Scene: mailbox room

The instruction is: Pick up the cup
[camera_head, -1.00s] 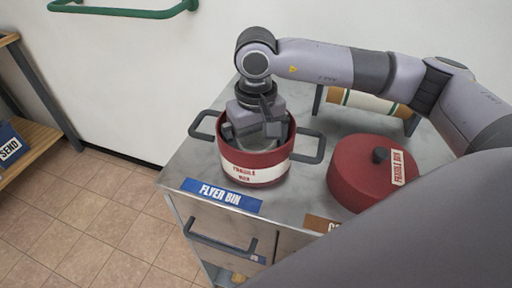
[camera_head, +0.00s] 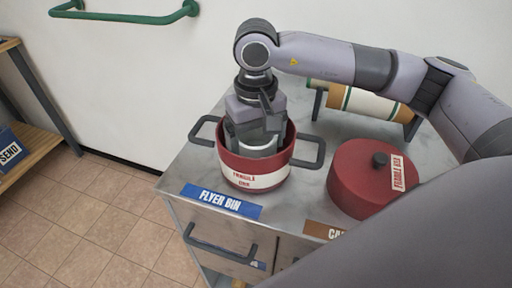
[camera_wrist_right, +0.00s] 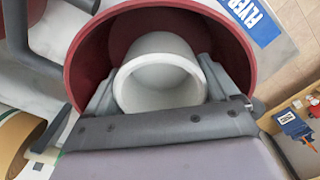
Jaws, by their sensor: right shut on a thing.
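The white cup (camera_wrist_right: 160,88) is inside an open red pot (camera_head: 268,176) with a white "fragile" label and two dark side handles. The pot stands on a grey cabinet top. My right gripper (camera_wrist_right: 160,80) points down into the pot and is shut on the cup, one finger on each side. The cup's open mouth faces the right wrist camera. In the head view only a bit of the cup (camera_head: 257,140) shows between the fingers; the pot wall hides the rest, and I cannot tell whether it touches the pot bottom. My left gripper is out of view.
A red lid (camera_head: 352,183) with a dark knob lies right of the pot. A striped roll (camera_head: 365,104) rests on a stand behind. A blue "flyer bin" label (camera_head: 222,198) marks the front edge above a drawer handle (camera_head: 220,245). A white wall is behind.

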